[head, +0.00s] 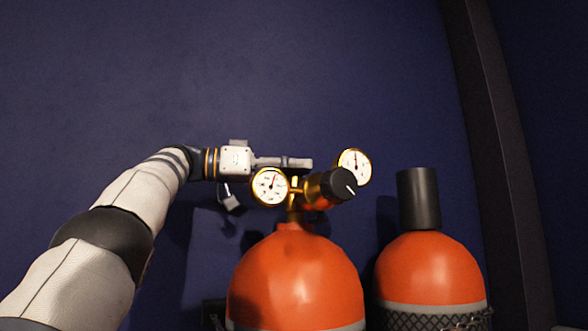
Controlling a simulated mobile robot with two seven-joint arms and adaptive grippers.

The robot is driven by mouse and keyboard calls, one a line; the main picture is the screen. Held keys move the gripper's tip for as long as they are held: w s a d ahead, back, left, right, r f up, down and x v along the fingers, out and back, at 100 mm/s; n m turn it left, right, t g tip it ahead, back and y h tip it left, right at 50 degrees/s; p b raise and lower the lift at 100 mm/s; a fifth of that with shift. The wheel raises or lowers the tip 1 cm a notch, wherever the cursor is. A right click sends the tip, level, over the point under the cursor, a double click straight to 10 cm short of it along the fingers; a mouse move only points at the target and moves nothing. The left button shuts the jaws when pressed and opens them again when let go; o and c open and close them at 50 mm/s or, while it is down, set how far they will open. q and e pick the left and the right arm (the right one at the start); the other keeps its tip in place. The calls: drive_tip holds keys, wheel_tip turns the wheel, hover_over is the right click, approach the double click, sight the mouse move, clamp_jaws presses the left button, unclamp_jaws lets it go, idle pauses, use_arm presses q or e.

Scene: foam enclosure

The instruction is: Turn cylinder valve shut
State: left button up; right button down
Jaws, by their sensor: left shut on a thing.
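An orange cylinder (295,275) stands at the lower middle of the head view with a brass regulator (313,188) on top. The regulator carries a left gauge (270,186), a right gauge (354,166) and a black knob (340,185) with a white mark. My left gripper (298,163) reaches in from the left, just above the left gauge and behind the regulator. Its fingers are closed at the top of the cylinder, on what appears to be the cylinder valve. The grip itself is too small and partly hidden to see clearly. My right gripper is not in view.
A second orange cylinder (430,265) with a black cap (418,198) stands close on the right, with dark mesh around its lower part. A dark blue wall (200,70) is behind. A dark vertical post (500,150) stands at right. The space above the cylinders is clear.

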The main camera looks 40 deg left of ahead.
use_arm(q)
drive_tip(key=shift+w+f, duration=0.1)
drive_tip(key=o, duration=1.2)
drive_tip(key=v, duration=0.7)
drive_tip(key=shift+s+a, duration=0.15)
drive_tip(key=shift+s, duration=0.1)
